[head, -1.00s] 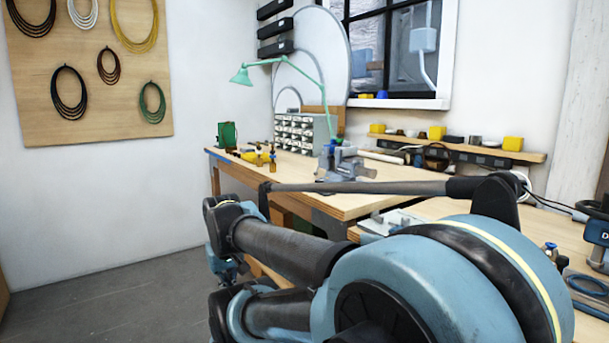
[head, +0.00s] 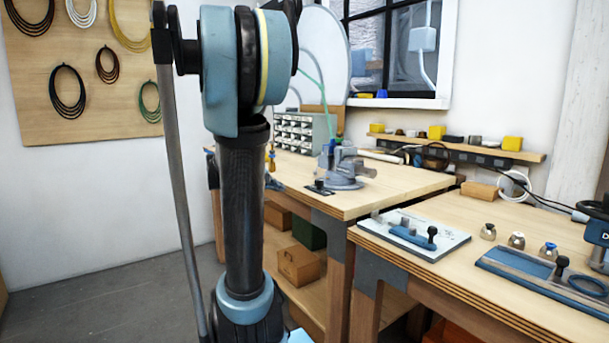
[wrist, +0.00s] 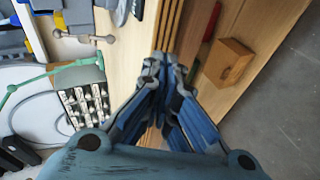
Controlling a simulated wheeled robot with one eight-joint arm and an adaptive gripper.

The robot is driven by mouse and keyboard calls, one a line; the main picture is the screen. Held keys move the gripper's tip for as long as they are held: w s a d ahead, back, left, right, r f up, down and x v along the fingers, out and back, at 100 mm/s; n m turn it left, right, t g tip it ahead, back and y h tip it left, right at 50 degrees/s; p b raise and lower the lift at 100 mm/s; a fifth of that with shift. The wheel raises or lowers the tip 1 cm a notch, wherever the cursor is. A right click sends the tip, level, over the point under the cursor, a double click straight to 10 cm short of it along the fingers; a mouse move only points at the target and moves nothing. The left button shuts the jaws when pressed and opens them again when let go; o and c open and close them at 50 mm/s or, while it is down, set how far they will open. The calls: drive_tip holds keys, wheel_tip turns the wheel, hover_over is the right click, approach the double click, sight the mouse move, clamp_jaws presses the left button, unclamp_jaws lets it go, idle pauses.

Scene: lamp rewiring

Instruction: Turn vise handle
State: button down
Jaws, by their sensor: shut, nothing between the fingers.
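The vise (head: 343,172) is grey-blue and stands on the far workbench near its front edge in the head view. In the wrist view part of the vise (wrist: 78,14) shows at the top left, cut by the frame edge, with its thin bar handle (wrist: 90,38) below it. My gripper (wrist: 161,62) is in the wrist view, its fingers shut with nothing between them. It is over the edge of the workbench, to the right of the handle in that view and apart from it. The head view does not show the gripper.
The far workbench (head: 400,182) bears a drawer cabinet (head: 305,132), also in the wrist view (wrist: 85,105), and a green lamp (wrist: 45,75). A wooden box (head: 298,267) sits on the shelf below. A near bench holds a white plate with a blue tool (head: 415,236).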

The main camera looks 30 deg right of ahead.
sight(307, 178)
drive_tip(key=w+d+r+n+h, duration=0.1)
drive_tip(key=w+d+r+h, duration=0.25)
drive_tip(key=w+d, duration=0.25)
drive_tip(key=shift+y, duration=0.35)
drive_tip(key=x, duration=1.3)
drive_tip(key=shift+w+r, duration=0.15)
drive_tip(key=shift+r, duration=0.15)
drive_tip(key=shift+d, duration=0.15)
drive_tip(key=shift+d+f, duration=0.25)
drive_tip(key=shift+f, duration=0.2)
